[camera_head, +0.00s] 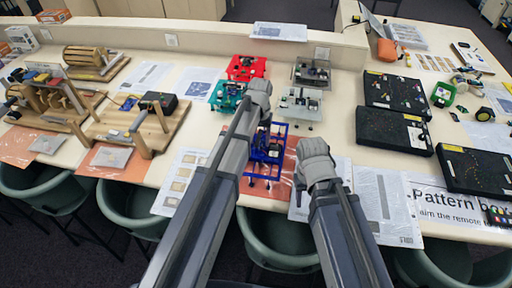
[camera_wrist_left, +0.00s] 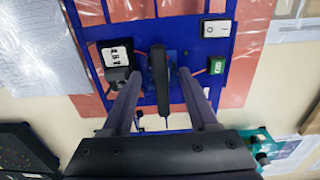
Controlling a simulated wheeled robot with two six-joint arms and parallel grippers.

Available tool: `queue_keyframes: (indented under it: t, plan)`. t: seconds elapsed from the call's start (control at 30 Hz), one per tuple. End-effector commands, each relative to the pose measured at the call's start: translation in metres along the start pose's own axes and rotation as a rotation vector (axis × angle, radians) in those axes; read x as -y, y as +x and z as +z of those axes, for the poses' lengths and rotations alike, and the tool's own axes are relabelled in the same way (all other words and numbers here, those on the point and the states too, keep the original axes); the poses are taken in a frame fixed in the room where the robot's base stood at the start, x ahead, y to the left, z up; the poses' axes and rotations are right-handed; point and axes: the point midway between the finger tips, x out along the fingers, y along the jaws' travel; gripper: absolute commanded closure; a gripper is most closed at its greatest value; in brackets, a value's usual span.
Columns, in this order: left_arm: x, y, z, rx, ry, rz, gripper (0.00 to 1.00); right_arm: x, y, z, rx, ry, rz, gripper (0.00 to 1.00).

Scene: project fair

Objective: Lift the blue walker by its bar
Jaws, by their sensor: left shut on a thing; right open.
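The blue walker (camera_head: 266,154) is on the table over an orange-red sheet, partly hidden behind my left arm in the head view. In the left wrist view its blue plate (camera_wrist_left: 190,30) carries small modules and a dark upright bar (camera_wrist_left: 160,80). I cannot tell if the walker's legs are off the sheet. My right gripper (camera_head: 314,165) is open and empty, just right of the walker; its fingertips are hard to see.
A red walker (camera_head: 246,68), a teal walker (camera_head: 227,96) and grey walkers (camera_head: 300,104) stand close behind and beside it. Wooden machines (camera_head: 140,125) are left; black boards (camera_head: 392,128) are right. Green chairs (camera_head: 270,250) line the front edge.

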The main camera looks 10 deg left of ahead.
Motion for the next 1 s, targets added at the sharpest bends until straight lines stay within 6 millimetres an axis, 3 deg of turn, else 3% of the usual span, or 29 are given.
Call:
queue_keyframes:
  t: [0.03,0.23,0.67,1.0]
  plan:
    - [0.000,0.000,0.000,0.000,0.000,0.000,0.77,0.000,0.000,0.000,0.000,0.000,0.000,0.50]
    - [0.000,0.000,0.000,0.000,0.000,0.000,0.99,0.000,0.000,0.000,0.000,0.000,0.000,0.50]
    - [0.000,-0.004,0.000,0.000,0.000,0.000,1.00,0.000,-0.004,0.000,0.000,0.000,0.000,0.50]
    - [0.000,-0.040,0.000,0.000,0.000,0.000,1.00,-0.004,-0.039,0.002,0.000,-0.001,0.000,0.50]
